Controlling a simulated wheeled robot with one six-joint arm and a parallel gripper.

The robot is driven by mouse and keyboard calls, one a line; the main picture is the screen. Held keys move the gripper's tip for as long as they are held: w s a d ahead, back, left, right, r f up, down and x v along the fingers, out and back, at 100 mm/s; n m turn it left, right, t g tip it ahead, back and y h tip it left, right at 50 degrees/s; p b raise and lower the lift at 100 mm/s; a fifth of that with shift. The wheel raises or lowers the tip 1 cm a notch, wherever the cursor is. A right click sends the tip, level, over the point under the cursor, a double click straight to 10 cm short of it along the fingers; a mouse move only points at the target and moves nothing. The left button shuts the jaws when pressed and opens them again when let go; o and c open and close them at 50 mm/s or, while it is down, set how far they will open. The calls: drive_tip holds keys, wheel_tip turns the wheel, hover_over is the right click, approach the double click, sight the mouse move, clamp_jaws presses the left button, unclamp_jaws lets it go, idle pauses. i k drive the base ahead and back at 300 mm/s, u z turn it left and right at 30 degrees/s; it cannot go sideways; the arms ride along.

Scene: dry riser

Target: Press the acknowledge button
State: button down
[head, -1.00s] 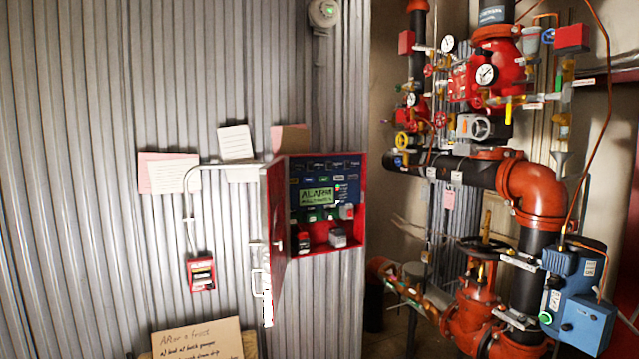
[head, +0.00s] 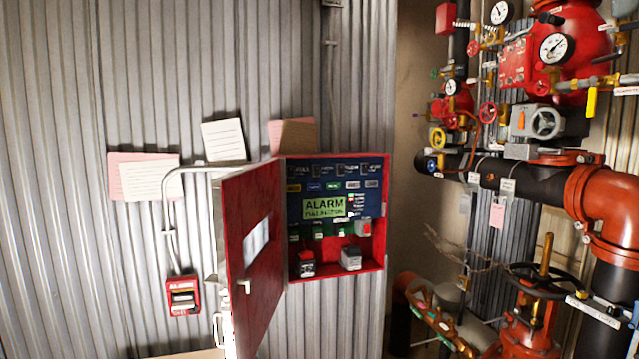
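A red alarm panel (head: 378,263) is mounted on the corrugated metal wall, with its red door (head: 258,250) swung open to the left. Its dark blue face carries a lit green display (head: 324,207) reading "ALARM". Below the display is a row of small buttons, some green (head: 318,231) and one larger pale and red one (head: 363,228) at the right. I cannot read which is the acknowledge button. My gripper is not in view.
A small red pull station (head: 183,296) is on the wall at lower left. Paper notes (head: 150,178) hang left of the panel. Red and black pipes (head: 590,205) with valves and gauges fill the right side. The open door projects outward from the wall.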

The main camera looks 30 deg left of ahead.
sight(290, 189)
drive_tip(key=i, duration=1.95)
drive_tip(key=u, duration=3.2)
